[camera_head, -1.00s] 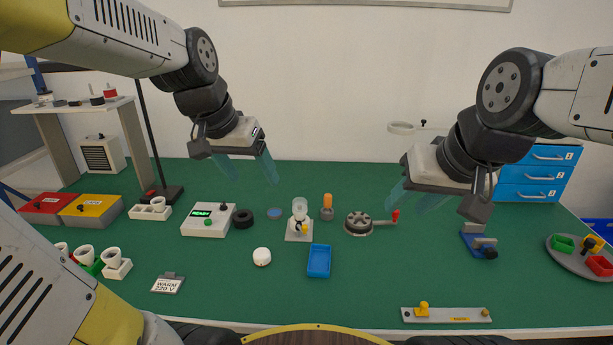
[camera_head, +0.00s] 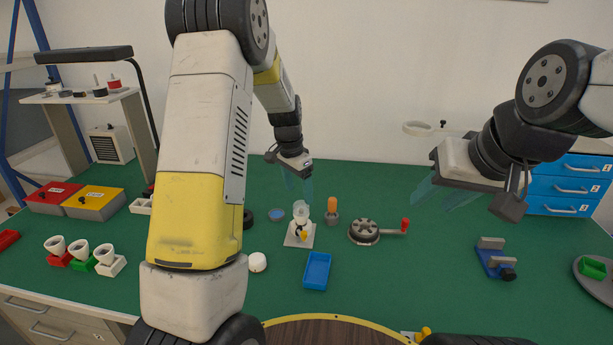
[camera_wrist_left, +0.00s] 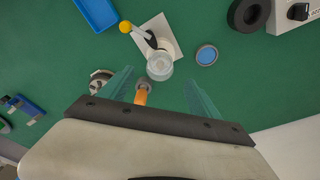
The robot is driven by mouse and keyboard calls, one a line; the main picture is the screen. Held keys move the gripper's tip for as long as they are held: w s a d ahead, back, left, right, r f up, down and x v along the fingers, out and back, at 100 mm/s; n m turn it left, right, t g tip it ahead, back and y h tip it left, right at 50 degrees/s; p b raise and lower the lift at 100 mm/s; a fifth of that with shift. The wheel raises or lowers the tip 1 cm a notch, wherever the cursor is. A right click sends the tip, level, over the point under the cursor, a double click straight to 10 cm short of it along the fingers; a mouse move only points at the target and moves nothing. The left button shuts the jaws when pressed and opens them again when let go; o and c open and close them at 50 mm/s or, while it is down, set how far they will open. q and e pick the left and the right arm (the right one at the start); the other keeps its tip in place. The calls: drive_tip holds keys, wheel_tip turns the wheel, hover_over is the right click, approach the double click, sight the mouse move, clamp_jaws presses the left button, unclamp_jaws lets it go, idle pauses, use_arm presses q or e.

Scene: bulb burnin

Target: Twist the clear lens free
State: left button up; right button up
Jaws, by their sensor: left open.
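The clear lens (camera_head: 303,209) sits upright on a small fixture with a white base plate (camera_head: 299,240) and a yellow-knobbed lever. In the left wrist view the lens (camera_wrist_left: 159,66) is a round clear cup, seen from above between and beyond the fingertips. My left gripper (camera_head: 298,190) is open and empty, above and slightly behind the lens, pointing down. Its two teal fingers also show in the left wrist view (camera_wrist_left: 160,88), apart from the lens. My right gripper (camera_head: 443,198) hangs at the right with its teal fingers apart and nothing between them.
An orange-topped part (camera_head: 332,208) stands close to the right of the lens. A blue dish (camera_head: 276,214) lies at its left, a blue tray (camera_head: 317,270) in front, and a hand-crank device (camera_head: 365,231) at right. A white round piece (camera_head: 257,262) lies front left.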

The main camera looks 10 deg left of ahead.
sight(301, 204)
use_arm(q)
drive_tip(key=shift+w+d+f, duration=0.15)
drive_tip(key=shift+f, duration=1.25)
drive_tip(key=shift+w+d+f, duration=0.1)
drive_tip(key=shift+w+f, duration=0.05)
drive_tip(key=shift+f, duration=1.2)
drive_tip(key=c, duration=1.4)
drive_tip(key=n, duration=0.3)
drive_tip(key=shift+d, duration=0.1)
drive_tip(key=shift+n+y, duration=0.3)
drive_tip(key=shift+n, duration=0.3)
drive_tip(key=n, duration=0.3)
